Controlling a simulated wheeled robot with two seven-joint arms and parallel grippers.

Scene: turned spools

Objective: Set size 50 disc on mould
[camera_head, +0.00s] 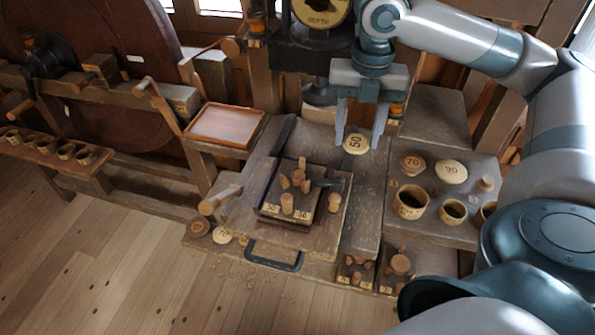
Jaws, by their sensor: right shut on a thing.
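The size 50 disc (355,145) is pale wood with a dark "50" on its face. My right gripper (361,140) has come down from the top and is shut on this disc, one finger on either side. It holds the disc up and to the right of the mould. The mould seems to be the dark square block (269,208) with several upright wooden pegs, on the middle of the bench. Small number labels show on its front edge. The disc is apart from the pegs. My left gripper is not in view.
Discs marked 70 (412,163) and 90 (450,171) lie on the right bench, behind wooden cups (410,203). An orange-brown tray (222,125) stands left of the mould. Smaller pegged blocks (356,270) sit below the bench front. A dark handle (273,263) sticks out in front.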

